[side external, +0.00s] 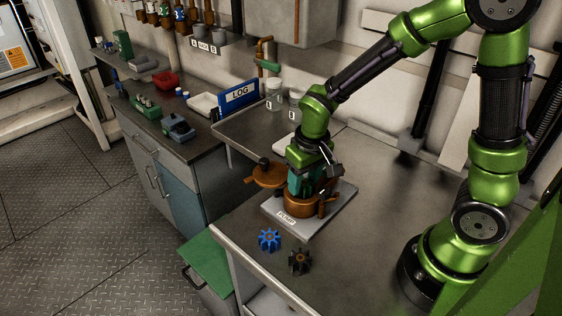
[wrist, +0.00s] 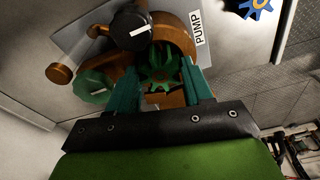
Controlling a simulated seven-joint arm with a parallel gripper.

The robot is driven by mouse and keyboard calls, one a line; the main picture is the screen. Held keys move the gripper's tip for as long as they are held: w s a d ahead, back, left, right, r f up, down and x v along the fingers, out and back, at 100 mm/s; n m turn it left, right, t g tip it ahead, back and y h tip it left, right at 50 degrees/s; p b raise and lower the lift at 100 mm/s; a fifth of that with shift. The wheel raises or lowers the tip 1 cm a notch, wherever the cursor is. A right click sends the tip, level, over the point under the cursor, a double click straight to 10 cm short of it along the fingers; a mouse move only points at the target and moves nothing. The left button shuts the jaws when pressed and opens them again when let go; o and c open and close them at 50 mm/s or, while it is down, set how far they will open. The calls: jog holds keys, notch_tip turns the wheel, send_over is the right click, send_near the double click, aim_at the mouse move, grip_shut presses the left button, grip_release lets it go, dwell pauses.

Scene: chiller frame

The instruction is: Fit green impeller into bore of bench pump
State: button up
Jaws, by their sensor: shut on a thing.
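The bench pump is a copper-coloured body (side external: 301,207) on a grey plate labelled PUMP (side external: 287,217), near the middle of the bench. It also shows in the wrist view (wrist: 183,32). My gripper (side external: 302,184) is low over the pump. In the wrist view its teal fingers (wrist: 173,84) are shut on the green impeller (wrist: 160,72), which is at the pump's bore. The fingers and the pump body hide part of the impeller, and I cannot tell how deep it sits.
A blue impeller (side external: 269,239) and a dark one (side external: 299,261) lie on the bench in front of the pump. A round copper cover (side external: 270,174) is at the pump's left. Jars (side external: 274,95) and a LOG box (side external: 239,95) stand behind.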

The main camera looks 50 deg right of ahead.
aim_at(309, 186)
jog(key=shift+f, duration=0.65)
jog(key=o, duration=1.1)
jog(key=shift+o, duration=0.2)
notch_tip(309, 186, up, 13)
jog(key=s, duration=0.1)
jog(key=shift+s+a, duration=0.15)
jog(key=shift+s, duration=0.1)
jog(key=s+r+m+t+y, duration=0.1)
jog(key=s+r+t+y, duration=0.1)
jog(key=s+r+t, duration=0.3)
jog(key=shift+s+d+r+m+t, duration=0.25)
jog(key=shift+s+r+m+t, duration=0.15)
jog(key=shift+s, duration=1.2)
